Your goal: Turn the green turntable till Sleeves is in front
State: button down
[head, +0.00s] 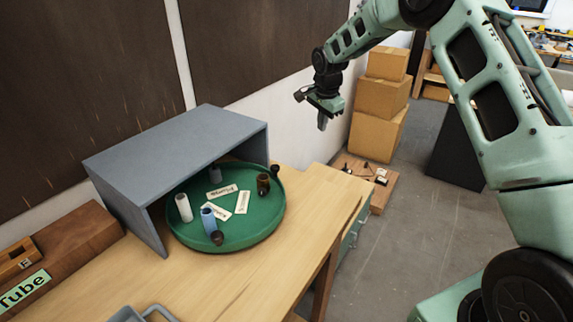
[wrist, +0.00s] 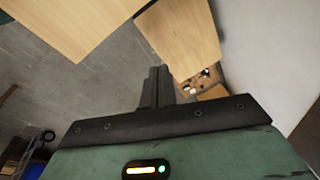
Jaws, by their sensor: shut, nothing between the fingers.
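The green turntable (head: 245,232) sits on the wooden bench, partly under a grey open-fronted cover (head: 175,140). White labels lie on it in a triangle: one at the back (head: 222,191), one at the right (head: 242,202), one at the left front (head: 216,211). Their words are too small to read surely. A white cylinder (head: 184,208), a blue-grey cylinder (head: 208,220) and a brown one (head: 263,184) stand on it. Dark knobs show on its rim at the front (head: 217,238) and right (head: 275,170). My gripper (head: 322,122) is shut and empty, in the air beyond the bench's right end.
A wooden box with a "Tube" label (head: 24,291) stands at the bench's left. Stacked cardboard boxes (head: 380,98) stand behind my gripper. A low wooden board with small items (head: 362,174) lies beyond the bench. The bench top right of the turntable (head: 318,195) is clear.

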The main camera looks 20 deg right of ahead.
jog(key=s+d+f+n+t, duration=0.2)
jog(key=s+f+t, duration=0.1)
jog(key=t, duration=0.1)
jog(key=s+a+n+y+p, duration=0.25)
jog(key=s+a+y, duration=0.55)
jog(key=s, duration=0.4)
jog(key=shift+n+t+h, duration=0.25)
jog(key=shift+t+h, duration=0.05)
jog(key=shift+h, duration=0.3)
jog(key=x, duration=0.6)
jog(key=a+x, duration=0.1)
jog(key=x, duration=0.2)
jog(key=shift+s+a, duration=0.15)
jog(key=shift+a, duration=0.05)
jog(key=shift+w+a+f+p, duration=0.2)
jog(key=shift+w+a+p, duration=0.25)
jog(key=shift+w+a, duration=0.35)
jog(key=shift+w+a+f+p, duration=0.25)
jog(key=shift+w+a+p, duration=0.15)
jog(key=shift+w+a, duration=0.4)
jog(key=shift+w+d+r, duration=0.1)
jog(key=shift+w+d, duration=0.1)
jog(key=shift+w, duration=0.05)
